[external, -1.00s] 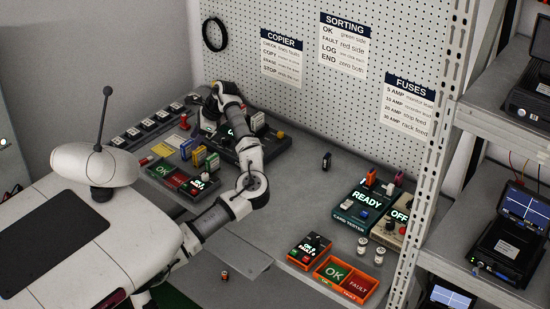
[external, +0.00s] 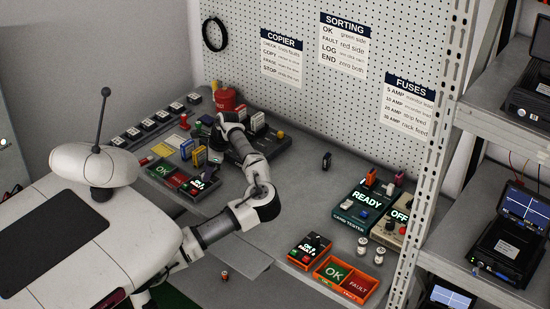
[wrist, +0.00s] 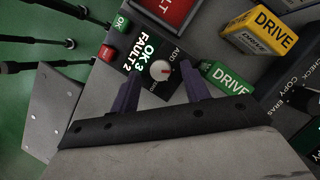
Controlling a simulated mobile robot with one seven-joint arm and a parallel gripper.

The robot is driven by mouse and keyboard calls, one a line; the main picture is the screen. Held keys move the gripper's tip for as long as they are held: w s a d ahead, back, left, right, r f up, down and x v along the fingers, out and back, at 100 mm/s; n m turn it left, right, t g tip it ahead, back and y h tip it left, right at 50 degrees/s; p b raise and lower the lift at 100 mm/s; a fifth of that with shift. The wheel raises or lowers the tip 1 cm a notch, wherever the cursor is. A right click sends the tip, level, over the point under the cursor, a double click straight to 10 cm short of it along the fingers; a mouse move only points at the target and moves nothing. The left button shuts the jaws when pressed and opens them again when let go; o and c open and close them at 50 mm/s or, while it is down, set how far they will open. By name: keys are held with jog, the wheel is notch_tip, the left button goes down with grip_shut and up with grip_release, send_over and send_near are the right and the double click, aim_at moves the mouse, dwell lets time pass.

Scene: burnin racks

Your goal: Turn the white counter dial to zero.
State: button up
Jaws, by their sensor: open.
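The white counter dial (wrist: 161,70), a round knob with a red mark, sits on a dark counter box (wrist: 139,50) whose display reads OK 3 and FAULT 2. My gripper (wrist: 160,82) is open in the wrist view, its two fingers on either side of the dial's near edge, with nothing between them that I can see held. I cannot tell its height above the dial. In the external view the counter (external: 199,186) stands beside the left sorting tray, with my gripper (external: 214,152) above and behind it; its fingertips are partly hidden there.
A green DRIVE block (wrist: 228,80) stands close to the right finger, with a yellow DRIVE block (wrist: 257,36) beyond. The red FAULT compartment (wrist: 178,8) adjoins the counter. A second counter (external: 309,250) stands at the right.

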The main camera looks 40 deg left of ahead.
jog(key=shift+s+a+f, duration=0.2)
jog(key=shift+f, duration=0.35)
jog(key=c, duration=1)
